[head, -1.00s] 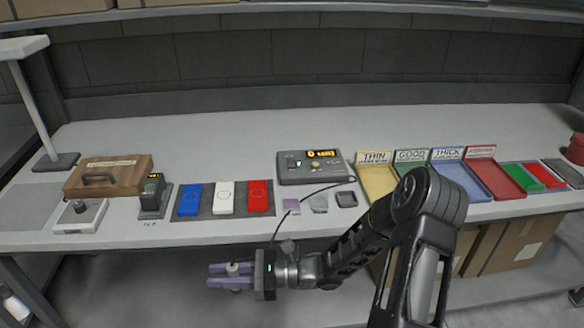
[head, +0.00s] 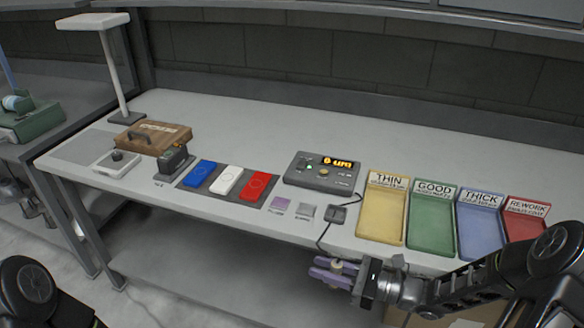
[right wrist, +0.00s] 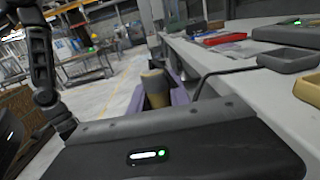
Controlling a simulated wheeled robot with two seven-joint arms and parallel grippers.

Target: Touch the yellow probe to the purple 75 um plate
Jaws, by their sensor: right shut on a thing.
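The purple plate (head: 280,204) lies flat near the bench's front edge, just left of a similar grey plate (head: 305,211). My right gripper (head: 331,270) is in front of the bench edge, to the right of and nearer than the purple plate. Its purple fingers are shut on the probe (right wrist: 156,90), a short upright cylinder with a tan top in the right wrist view. The probe's pale end also shows in the head view (head: 338,266). Its tip is hidden, and it is apart from the plate. My left gripper is not in view.
A grey gauge (head: 322,172) with an orange display stands behind the plates. Blue, white and red blocks lie left; labelled trays (head: 384,213) stand right.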

